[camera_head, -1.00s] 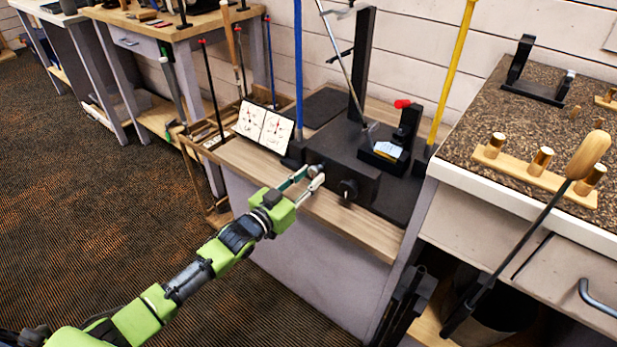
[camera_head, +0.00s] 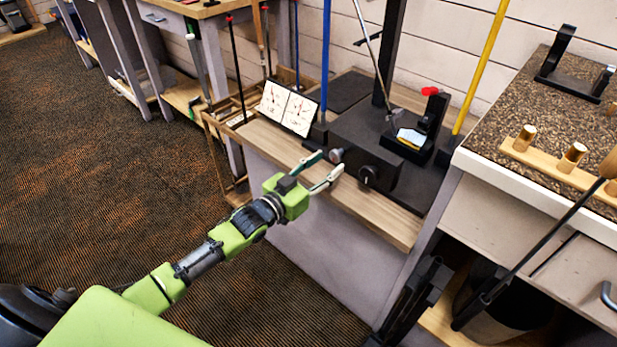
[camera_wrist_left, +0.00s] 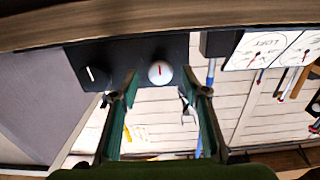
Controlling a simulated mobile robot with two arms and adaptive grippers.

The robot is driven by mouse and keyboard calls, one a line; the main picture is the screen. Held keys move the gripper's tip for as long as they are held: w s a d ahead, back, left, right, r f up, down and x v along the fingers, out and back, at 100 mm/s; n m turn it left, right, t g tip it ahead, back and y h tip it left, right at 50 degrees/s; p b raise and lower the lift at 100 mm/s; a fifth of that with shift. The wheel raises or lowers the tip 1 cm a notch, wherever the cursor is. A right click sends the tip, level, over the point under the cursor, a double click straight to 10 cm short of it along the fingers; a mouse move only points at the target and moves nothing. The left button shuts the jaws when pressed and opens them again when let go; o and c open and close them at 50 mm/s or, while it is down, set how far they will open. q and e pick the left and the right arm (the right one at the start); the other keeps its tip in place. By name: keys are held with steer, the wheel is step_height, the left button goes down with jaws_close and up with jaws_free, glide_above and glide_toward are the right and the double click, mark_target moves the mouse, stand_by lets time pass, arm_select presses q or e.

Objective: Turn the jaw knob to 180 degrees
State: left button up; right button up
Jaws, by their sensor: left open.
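Two knobs sit on the front of the black bench fixture (camera_head: 375,140): a silver one (camera_head: 336,156) and a black one (camera_head: 369,176) to its right. Which is the jaw knob is not labelled. In the left wrist view, which is upside down, the silver knob (camera_wrist_left: 160,72) shows a red mark and the black knob (camera_wrist_left: 95,75) a tilted white mark. My left gripper (camera_head: 330,163) is open and empty just in front of the silver knob. In the wrist view the knob appears between and beyond the fingertips, apart from both. My right gripper is not in view.
A card with two dials (camera_head: 287,107) stands left of the fixture; one dial reads LOFT in the wrist view. A golf club shaft (camera_head: 367,40) rises from the fixture. A cork-topped counter (camera_head: 540,110) stands to the right. Carpet in front of the bench is clear.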

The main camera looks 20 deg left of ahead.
arm_select(q)
steer(key=v, duration=1)
